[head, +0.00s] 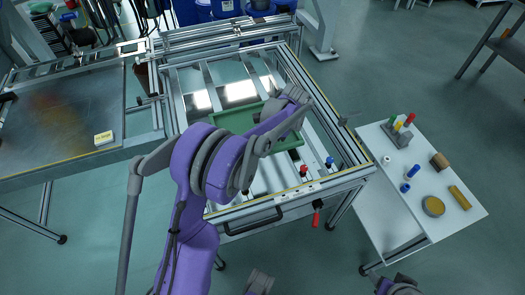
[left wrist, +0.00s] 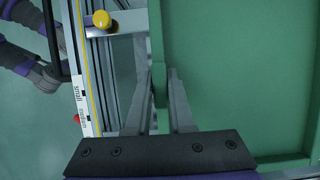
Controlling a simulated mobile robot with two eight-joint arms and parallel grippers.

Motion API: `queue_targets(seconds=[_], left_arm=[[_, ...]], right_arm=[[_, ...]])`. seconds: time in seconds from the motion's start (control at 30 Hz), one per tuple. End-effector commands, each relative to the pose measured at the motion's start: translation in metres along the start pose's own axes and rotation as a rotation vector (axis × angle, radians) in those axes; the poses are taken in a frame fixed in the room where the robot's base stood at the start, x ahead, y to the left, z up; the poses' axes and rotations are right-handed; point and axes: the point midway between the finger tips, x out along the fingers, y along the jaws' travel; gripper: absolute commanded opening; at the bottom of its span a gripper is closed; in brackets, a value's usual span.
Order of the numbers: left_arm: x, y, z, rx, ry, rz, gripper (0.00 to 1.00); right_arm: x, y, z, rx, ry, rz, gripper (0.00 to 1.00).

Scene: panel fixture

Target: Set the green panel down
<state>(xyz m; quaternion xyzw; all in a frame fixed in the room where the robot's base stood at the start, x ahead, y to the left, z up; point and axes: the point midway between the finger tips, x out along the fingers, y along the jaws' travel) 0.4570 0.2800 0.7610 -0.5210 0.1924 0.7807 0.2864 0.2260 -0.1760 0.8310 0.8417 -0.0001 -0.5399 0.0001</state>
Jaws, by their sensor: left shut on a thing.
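The green panel (head: 235,121), a shallow tray-like plate with a raised rim, is over the framed fixture (head: 208,215) in the head view. My purple left arm covers its middle and part of its near side. In the left wrist view the panel (left wrist: 235,75) fills the right side. My left gripper (left wrist: 163,100) is shut on its rim, one finger on each side. In the head view the grip itself is hidden behind my arm. I cannot tell whether the panel touches the fixture. Grey parts at the bottom edge of the head view do not clearly show my right gripper.
A red knob (head: 303,169) and a blue knob (head: 329,162) stand near the fixture's front right. A yellow knob (left wrist: 102,19) and a labelled rail (left wrist: 83,105) lie left of the panel in the wrist view. A white side table (head: 400,205) with small parts stands right.

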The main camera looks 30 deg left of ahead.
Motion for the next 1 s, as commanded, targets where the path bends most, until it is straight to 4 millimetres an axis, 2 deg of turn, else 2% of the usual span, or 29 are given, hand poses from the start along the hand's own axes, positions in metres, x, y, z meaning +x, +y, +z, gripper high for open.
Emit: queue_targets(seconds=[0.37,0.73,0.77,0.8,0.9,1.0], left_arm=[[0.036,0.000,-0.015,-0.002,-0.001,0.000,0.00],[0.041,0.000,-0.017,-0.002,-0.001,0.000,0.00],[0.041,0.000,-0.017,-0.001,0.000,0.001,0.24],[0.040,0.000,-0.017,-0.001,0.000,0.001,0.32],[0.040,0.000,-0.017,-0.001,0.000,0.001,0.50],[0.040,0.000,-0.017,-0.001,0.000,0.001,0.51]], right_arm=[[0.003,0.000,0.002,0.000,-0.001,0.000,0.62],[0.006,0.000,0.003,0.000,-0.002,0.000,0.62],[0.006,0.000,0.003,0.000,-0.002,0.000,0.62],[0.005,0.000,0.003,0.000,-0.002,0.000,0.62],[0.005,0.000,0.003,0.000,-0.002,0.000,0.62],[0.005,0.000,0.003,0.000,-0.002,0.000,0.62]])
